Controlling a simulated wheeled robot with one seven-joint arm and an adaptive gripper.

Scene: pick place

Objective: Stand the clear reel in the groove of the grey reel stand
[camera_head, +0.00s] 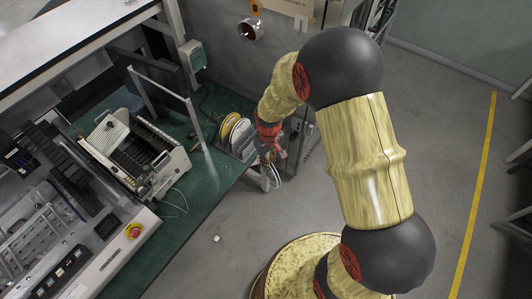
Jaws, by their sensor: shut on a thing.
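The grey reel stand (246,154) is on the green bench near its right edge, with a yellow reel and a white reel (235,132) upright in it. My gripper (267,160) points down just right of the stand, beyond the bench edge. It is shut on a pale, see-through rounded thing, which appears to be the clear reel (272,178), hanging roughly upright below the fingers. The reel is small here, and the fingers and arm partly hide it. It looks apart from the stand. I cannot make out the free groove.
A machine with a dark slotted rack (137,150) fills the bench's left part. A metal frame post (196,125) stands left of the reels. A small white object (217,238) lies on the open grey floor.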

